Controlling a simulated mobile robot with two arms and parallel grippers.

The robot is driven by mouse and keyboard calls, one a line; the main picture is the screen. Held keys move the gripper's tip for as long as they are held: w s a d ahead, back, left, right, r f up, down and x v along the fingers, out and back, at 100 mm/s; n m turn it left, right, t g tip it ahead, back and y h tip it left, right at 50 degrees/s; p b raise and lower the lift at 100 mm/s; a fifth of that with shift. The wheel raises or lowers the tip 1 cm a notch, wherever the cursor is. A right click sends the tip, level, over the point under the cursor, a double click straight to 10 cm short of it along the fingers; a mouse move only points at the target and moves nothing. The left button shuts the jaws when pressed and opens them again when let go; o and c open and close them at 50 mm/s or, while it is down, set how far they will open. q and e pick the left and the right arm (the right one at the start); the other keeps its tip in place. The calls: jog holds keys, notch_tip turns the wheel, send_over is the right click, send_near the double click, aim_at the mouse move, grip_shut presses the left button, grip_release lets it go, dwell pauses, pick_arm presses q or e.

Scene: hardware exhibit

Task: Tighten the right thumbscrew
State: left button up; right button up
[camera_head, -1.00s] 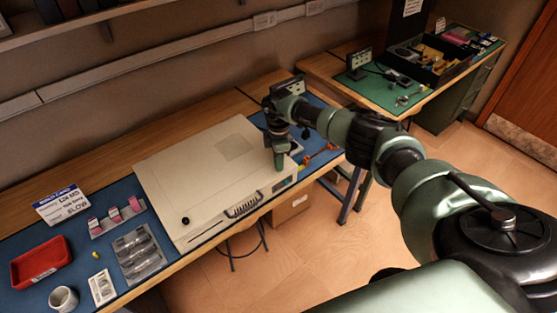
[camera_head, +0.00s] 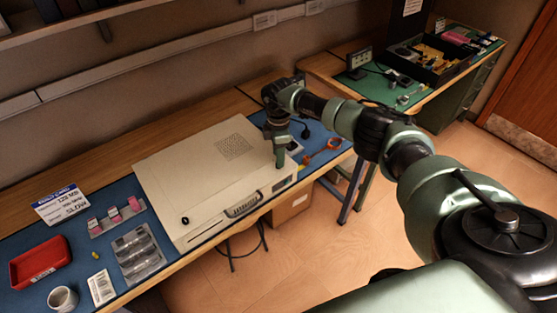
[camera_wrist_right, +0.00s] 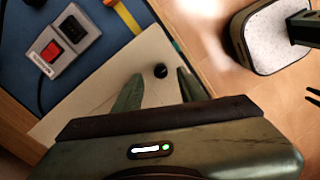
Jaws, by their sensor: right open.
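A beige computer case (camera_head: 190,165) lies flat on the blue mat of the workbench. One black thumbscrew (camera_head: 185,220) shows at its front left corner. My right gripper (camera_head: 280,163) points down over the case's right end and hides the other thumbscrew in the head view. In the right wrist view, that right thumbscrew (camera_wrist_right: 160,71) is a small black knob at the case's edge. The open fingers of my right gripper (camera_wrist_right: 158,78) straddle it in the picture, with gaps on both sides; I cannot tell the height between. My left gripper is not in view.
A grey power strip with a red switch (camera_wrist_right: 49,52) lies beside the case. A red tray (camera_head: 40,262), a white cup (camera_head: 63,298) and a grey slotted holder (camera_head: 138,252) stand at the bench's left. A cardboard box (camera_head: 290,205) is under the bench.

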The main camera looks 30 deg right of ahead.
jog(key=shift+r+b, duration=0.5)
jog(key=shift+r, duration=1.95)
